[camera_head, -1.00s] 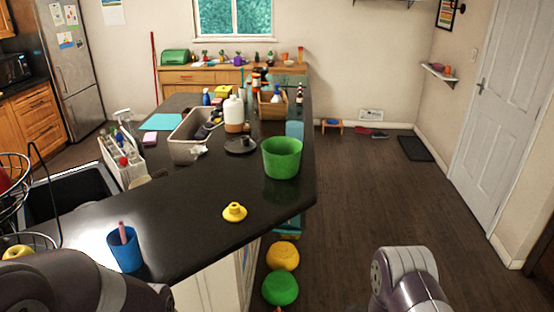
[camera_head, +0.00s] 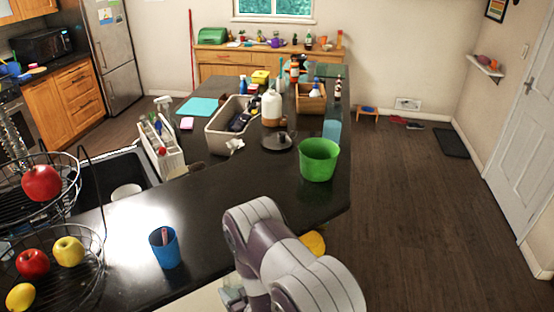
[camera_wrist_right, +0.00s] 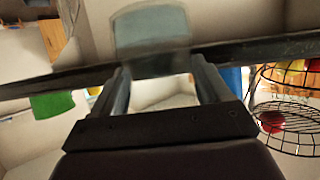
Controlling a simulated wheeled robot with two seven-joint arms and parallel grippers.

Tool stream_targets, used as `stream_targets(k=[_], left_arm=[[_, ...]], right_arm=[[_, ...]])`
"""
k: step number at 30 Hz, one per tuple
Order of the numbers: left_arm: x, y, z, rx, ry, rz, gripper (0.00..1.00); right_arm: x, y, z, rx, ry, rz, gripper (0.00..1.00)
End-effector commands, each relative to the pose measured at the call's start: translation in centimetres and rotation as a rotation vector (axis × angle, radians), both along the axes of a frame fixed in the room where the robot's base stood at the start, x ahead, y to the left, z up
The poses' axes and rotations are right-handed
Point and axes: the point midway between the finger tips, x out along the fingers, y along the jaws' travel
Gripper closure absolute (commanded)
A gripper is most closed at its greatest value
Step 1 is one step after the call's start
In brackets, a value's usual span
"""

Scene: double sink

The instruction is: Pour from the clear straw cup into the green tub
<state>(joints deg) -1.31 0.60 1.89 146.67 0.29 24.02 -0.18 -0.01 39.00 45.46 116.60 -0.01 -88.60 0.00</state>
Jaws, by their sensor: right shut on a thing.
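The green tub (camera_head: 319,162) stands upright on the dark counter near its right edge. It also shows as a green patch at the left of the right wrist view (camera_wrist_right: 52,104). My right gripper (camera_head: 232,294) is low in the head view, mostly hidden behind my own arm, nearer to me than the tub and apart from it. In the right wrist view its fingers are shut on a see-through, pale blue-grey thing (camera_wrist_right: 150,38), which looks like the clear straw cup. Its straw and contents cannot be made out. My left gripper is out of view.
A blue cup (camera_head: 164,248) stands on the counter left of my right arm. A wire fruit basket (camera_head: 60,270) is at the left. Behind the tub are a translucent blue cup (camera_head: 332,131), a white bottle (camera_head: 271,108) and a grey bin (camera_head: 218,138).

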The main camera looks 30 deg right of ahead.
Motion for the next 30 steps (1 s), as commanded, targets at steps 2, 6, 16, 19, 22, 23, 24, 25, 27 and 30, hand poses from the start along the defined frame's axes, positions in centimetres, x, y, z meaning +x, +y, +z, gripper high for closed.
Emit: stream_targets(k=[2, 6, 16, 19, 22, 23, 24, 25, 27, 30], left_arm=[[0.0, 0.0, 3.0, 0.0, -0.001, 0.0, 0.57], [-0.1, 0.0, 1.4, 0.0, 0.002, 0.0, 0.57], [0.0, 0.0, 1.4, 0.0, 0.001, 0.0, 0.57], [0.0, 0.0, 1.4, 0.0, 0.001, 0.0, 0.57], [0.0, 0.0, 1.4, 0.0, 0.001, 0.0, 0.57], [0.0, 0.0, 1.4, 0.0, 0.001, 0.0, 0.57], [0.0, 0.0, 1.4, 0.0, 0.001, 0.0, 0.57], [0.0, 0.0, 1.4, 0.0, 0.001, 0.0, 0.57], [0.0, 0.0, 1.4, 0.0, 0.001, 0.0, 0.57], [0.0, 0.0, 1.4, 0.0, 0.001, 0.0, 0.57]], right_arm=[[0.0, 0.0, 3.0, 0.0, -0.001, -0.001, 0.63], [0.1, 0.0, 1.6, 0.0, -0.004, -0.001, 0.63], [0.8, -3.6, 4.7, 0.0, -0.006, -0.07, 0.63], [1.2, -5.9, 6.9, 0.0, -0.008, -0.117, 0.63], [1.7, -8.8, 9.5, 0.0, -0.011, -0.172, 0.63], [2.0, -9.8, 10.5, 0.0, -0.013, -0.191, 0.63], [2.2, -11.2, 11.7, 0.0, -0.014, -0.217, 0.63], [2.4, -12.3, 12.8, 0.0, -0.015, -0.24, 0.63], [3.0, -15.2, 15.5, -0.001, -0.018, -0.296, 0.63], [3.8, -19.5, 19.4, -0.001, -0.019, -0.377, 0.63]])
